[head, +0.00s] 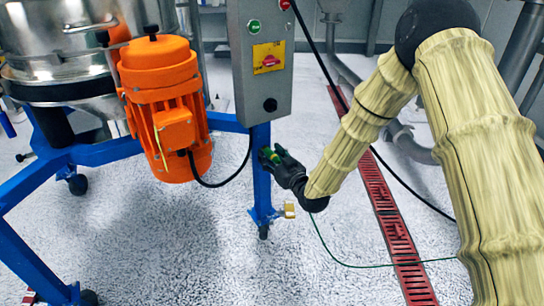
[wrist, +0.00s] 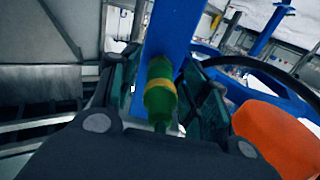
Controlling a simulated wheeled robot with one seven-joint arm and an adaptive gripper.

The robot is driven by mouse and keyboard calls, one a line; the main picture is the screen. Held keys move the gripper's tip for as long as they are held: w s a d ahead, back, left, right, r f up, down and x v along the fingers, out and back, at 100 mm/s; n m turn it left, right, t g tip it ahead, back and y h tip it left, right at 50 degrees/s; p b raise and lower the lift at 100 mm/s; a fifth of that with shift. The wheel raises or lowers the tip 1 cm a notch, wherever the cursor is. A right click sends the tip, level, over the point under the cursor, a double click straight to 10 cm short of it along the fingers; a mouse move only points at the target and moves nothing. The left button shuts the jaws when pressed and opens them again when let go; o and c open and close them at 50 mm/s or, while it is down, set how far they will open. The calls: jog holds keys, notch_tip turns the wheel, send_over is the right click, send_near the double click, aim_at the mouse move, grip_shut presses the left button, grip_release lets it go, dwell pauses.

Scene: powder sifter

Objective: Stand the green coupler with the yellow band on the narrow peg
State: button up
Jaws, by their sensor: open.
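The green coupler (wrist: 160,108) with its yellow band (wrist: 160,86) shows in the middle of the wrist view, between the two fingers of my gripper (wrist: 161,72). The fingers are apart, with a visible gap on the coupler's left side; on the right the gap is hard to judge. In the head view my gripper (head: 276,158) is beside the blue leg under the control box, and a small bit of green shows at its fingers. I cannot make out the narrow peg or what bears the coupler; a thin dark green part shows below it in the wrist view.
The blue leg (head: 261,185) stands right behind my gripper. The grey control box (head: 262,60) is above it, and the orange motor (head: 165,105) is to the left. A black cable (head: 235,178) loops close by. A red floor drain (head: 385,215) runs on the right.

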dwell(0.8)
grip_shut()
jog(key=shift+p+v, duration=0.8)
jog(key=shift+v, duration=1.95)
jog(key=shift+s+d, duration=0.2)
